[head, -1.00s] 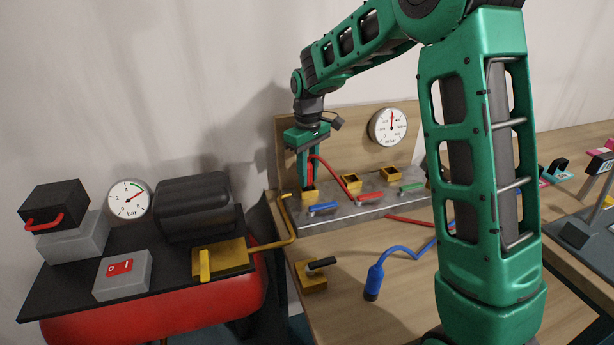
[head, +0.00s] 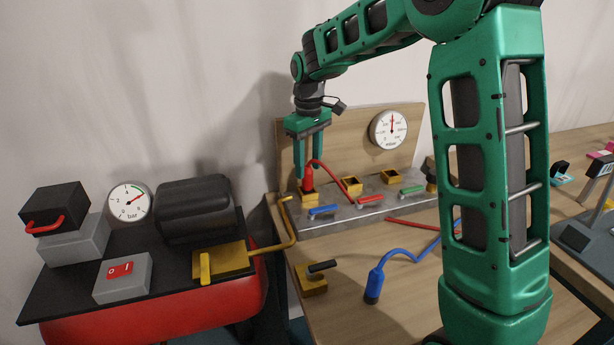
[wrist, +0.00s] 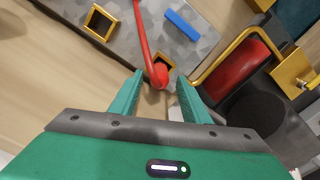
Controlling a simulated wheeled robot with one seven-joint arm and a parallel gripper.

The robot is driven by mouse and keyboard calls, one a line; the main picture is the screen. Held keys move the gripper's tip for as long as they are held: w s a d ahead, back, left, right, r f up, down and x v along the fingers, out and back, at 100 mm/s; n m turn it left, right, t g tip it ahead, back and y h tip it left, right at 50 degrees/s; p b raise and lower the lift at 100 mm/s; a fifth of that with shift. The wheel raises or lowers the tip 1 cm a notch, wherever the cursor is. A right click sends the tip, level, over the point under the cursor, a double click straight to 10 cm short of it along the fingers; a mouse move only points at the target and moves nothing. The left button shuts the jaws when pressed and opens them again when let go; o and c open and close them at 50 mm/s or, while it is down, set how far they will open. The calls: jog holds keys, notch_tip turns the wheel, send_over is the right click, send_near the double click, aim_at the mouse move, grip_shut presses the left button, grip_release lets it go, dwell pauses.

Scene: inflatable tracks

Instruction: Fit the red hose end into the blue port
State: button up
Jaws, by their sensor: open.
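The red hose end (head: 308,178) stands upright at the leftmost brass port (head: 309,197), whose lever is blue (head: 323,210). Its lower tip is hidden by the port's rim, so it appears to be in the opening; how deep I cannot tell. The red hose arches from it to the right. My gripper (head: 310,168) is open, pointing down, with a finger on each side of the hose end and clear gaps. In the wrist view the hose end (wrist: 160,74) sits between the spread fingers (wrist: 160,82), overlapping the port (wrist: 165,60); the blue lever (wrist: 182,25) is beyond.
The grey manifold (head: 340,216) also carries a middle port (head: 353,184) with a red lever and a right port with a green lever. A yellow pipe (head: 291,225) rises close on the left. A blue hose (head: 374,285) and a brass valve (head: 312,283) lie in front.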

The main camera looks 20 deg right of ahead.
notch_tip(320, 180, up, 7)
jog(key=shift+r, duration=0.1)
jog(key=shift+s+d, duration=0.2)
jog(key=s+d+m, duration=0.4)
jog(key=s+d, duration=0.5)
jog(key=s, duration=0.1)
jog(key=s+d+f+m, duration=0.2)
jog(key=s, duration=0.7)
jog(key=s+d+f+m, duration=0.3)
jog(key=s, duration=0.7)
jog(key=s+d+f+m, duration=0.2)
jog(key=s+m, duration=0.1)
jog(key=s, duration=0.6)
jog(key=shift+s+d+f, duration=0.15)
jog(key=shift+s+d, duration=0.25)
jog(key=shift+w+f, duration=0.25)
jog(key=shift+w, duration=0.35)
